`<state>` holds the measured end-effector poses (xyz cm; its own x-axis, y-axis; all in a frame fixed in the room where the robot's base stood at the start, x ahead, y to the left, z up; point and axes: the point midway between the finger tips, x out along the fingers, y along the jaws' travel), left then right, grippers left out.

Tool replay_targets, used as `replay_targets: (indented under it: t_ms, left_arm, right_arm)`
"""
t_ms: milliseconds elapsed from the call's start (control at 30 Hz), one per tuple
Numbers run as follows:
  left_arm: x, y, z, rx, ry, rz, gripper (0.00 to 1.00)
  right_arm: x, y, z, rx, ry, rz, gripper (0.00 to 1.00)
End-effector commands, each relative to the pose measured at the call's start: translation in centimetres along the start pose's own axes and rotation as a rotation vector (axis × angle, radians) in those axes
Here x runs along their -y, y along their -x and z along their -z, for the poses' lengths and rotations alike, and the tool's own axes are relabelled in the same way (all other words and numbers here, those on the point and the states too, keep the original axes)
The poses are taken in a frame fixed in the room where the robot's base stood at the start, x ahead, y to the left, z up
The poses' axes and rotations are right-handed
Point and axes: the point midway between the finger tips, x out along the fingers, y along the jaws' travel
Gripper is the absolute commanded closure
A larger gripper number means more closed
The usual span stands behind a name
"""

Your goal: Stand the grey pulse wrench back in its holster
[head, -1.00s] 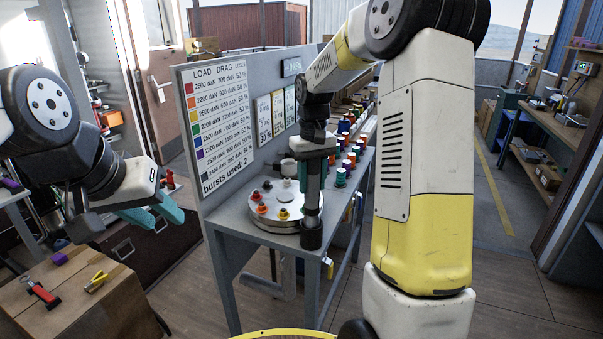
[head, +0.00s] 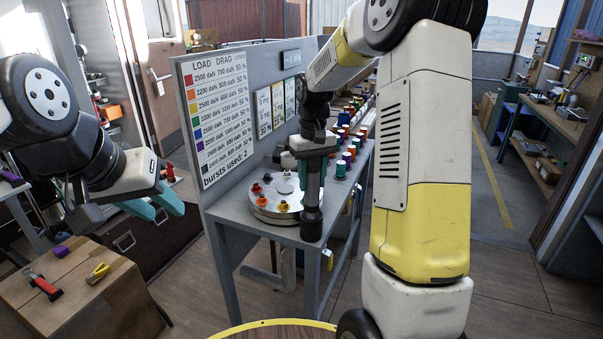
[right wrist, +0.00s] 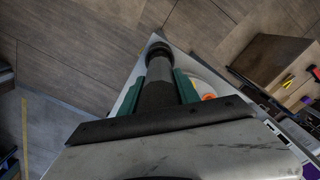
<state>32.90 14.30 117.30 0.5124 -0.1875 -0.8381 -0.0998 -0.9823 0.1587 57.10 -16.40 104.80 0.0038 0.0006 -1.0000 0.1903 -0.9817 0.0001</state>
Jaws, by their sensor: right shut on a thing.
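The grey pulse wrench (head: 312,194) is upright in my right gripper (head: 314,160), over the front right corner of the grey bench. Its dark lower end (head: 311,226) appears close to the bench edge; I cannot tell whether it touches anything. In the right wrist view, the wrench (right wrist: 157,92) runs between the teal fingers of the right gripper (right wrist: 158,82), its dark end over the bench corner. I cannot make out the holster. My left gripper (head: 158,206) is open and empty at the left, above the floor near the cardboard box.
A round metal plate (head: 260,213) with coloured knobs lies on the bench (head: 232,216), left of the wrench. Several coloured spools (head: 341,169) stand behind it. A load chart panel (head: 215,115) rises at the bench's left. A cardboard box (head: 90,310) carries small tools.

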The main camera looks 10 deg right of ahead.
Motion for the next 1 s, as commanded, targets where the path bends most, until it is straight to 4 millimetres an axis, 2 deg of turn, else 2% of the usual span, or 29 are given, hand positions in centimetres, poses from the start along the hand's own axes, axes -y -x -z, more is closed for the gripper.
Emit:
replay_targets:
  t_ms: [33,267,300,400,767,1000]
  left_arm:
    - [0.0,0.0,0.0,0.0,0.0,0.0,0.64]
    - [0.0,0.0,0.0,0.0,0.0,0.0,0.64]
    - [0.0,0.0,0.0,0.0,0.0,0.0,0.64]
    - [0.0,0.0,0.0,0.0,0.0,0.0,0.64]
    - [0.0,0.0,0.0,0.0,0.0,0.0,0.64]
    - [0.0,0.0,0.0,0.0,0.0,0.0,0.64]
  right_arm:
    - [-0.1,-0.4,-0.5,0.017,-0.001,0.0,1.0]
    - [-0.1,-0.5,-0.5,0.016,-0.001,-0.001,1.0]
    - [-0.1,-0.5,-0.5,0.016,-0.001,-0.001,0.58]
    - [-0.1,-0.5,-0.4,0.014,-0.001,0.0,0.38]
    - [-0.1,-0.2,-0.3,0.01,-0.001,0.0,0.37]
    - [-0.1,3.5,-0.1,0.004,-0.001,0.0,0.37]
